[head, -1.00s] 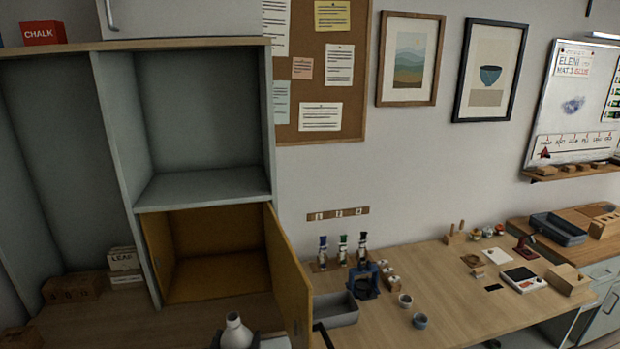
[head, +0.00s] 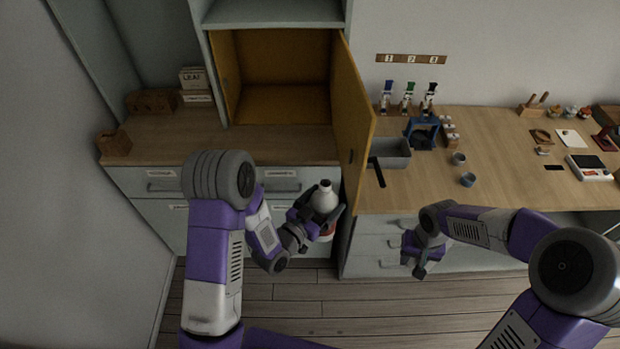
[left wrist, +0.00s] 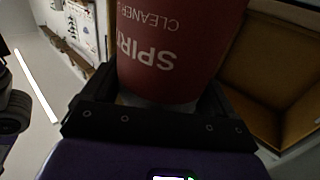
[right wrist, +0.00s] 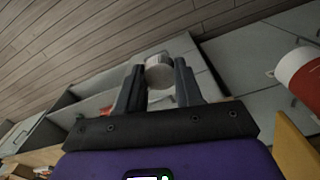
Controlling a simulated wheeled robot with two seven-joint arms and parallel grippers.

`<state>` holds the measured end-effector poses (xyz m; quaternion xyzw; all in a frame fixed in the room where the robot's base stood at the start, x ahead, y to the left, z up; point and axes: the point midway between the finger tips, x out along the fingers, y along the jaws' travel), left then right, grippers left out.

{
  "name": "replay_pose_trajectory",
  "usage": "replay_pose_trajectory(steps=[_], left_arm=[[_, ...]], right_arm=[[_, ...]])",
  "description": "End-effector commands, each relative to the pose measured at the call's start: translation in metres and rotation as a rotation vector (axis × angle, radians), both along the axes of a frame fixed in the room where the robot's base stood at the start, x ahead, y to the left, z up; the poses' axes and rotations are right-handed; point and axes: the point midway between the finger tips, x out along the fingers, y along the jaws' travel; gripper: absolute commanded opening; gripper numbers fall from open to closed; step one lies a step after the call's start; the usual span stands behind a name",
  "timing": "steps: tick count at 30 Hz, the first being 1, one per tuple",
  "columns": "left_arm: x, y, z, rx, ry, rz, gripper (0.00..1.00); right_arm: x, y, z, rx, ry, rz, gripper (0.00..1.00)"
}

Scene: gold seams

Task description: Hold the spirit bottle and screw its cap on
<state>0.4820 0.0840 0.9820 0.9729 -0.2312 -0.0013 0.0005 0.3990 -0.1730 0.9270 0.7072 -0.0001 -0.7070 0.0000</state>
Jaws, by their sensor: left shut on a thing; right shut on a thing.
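The spirit bottle (head: 325,199) is white with a red label and stands upright, its dark mouth uncovered. My left gripper (head: 319,217) is shut around its body, in front of the drawers beside the open yellow door. In the left wrist view the red label (left wrist: 168,45) fills the space between the fingers. My right gripper (head: 418,268) is apart from the bottle, lower and to its right. In the right wrist view it is shut on a small pale round cap (right wrist: 159,71) at its fingertips. The bottle (right wrist: 302,76) shows at that view's right edge.
The yellow cabinet door (head: 358,115) stands open between the bottle and the right bench. A grey bin (head: 391,154) and a blue stand (head: 422,131) are on the bench (head: 500,165). The counter (head: 225,145) behind the bottle is mostly clear. Floor (head: 300,300) lies below.

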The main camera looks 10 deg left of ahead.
Motion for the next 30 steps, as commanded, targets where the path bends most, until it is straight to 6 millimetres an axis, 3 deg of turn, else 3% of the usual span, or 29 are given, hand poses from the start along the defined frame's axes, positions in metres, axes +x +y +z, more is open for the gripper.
replay_pose_trajectory(steps=[6, 12, 25, 30], left_arm=[[-0.016, -0.03, -0.028, -0.004, -0.006, -0.153, 0.02], [-0.024, -0.043, -0.041, -0.004, -0.007, -0.223, 0.02], [-0.026, -0.045, -0.045, -0.001, -0.002, -0.235, 0.02], [-0.026, -0.045, -0.044, -0.002, -0.004, -0.235, 0.02]], right_arm=[[0.0, 0.0, 0.0, 0.0, 0.0, 0.0, 0.08], [0.0, 0.0, 0.0, 0.0, 0.0, 0.0, 0.08], [0.0, 0.001, 0.001, 0.0, 0.0, 0.0, 0.08], [0.009, 0.019, 0.01, 0.0, -0.004, -0.012, 0.08]])
